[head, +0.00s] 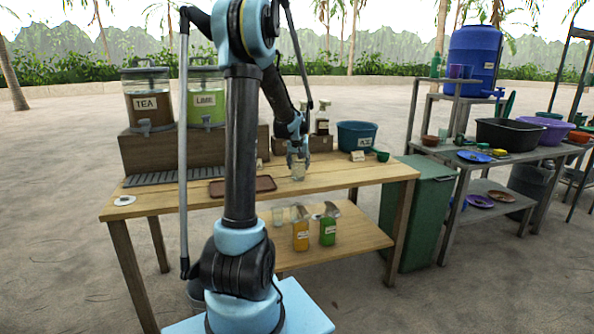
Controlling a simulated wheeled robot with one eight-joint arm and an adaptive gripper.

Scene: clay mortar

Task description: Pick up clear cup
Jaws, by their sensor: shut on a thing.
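The clear cup (298,172) stands upright at the table's front edge region, to the right of the brown tray. My gripper (298,160) comes down over it from above and is shut on its upper part. Whether the cup's base touches the wooden table (340,175) is too small to tell. Another clear cup (277,216) seems to stand on the lower shelf, partly beside my arm.
The brown tray (262,184) lies left of the cup. Tea (147,104) and lime (206,100) dispensers stand on a wooden box at the back left. A blue tub (357,135) and green scoop (380,155) are at the right. Bottles stand on the lower shelf.

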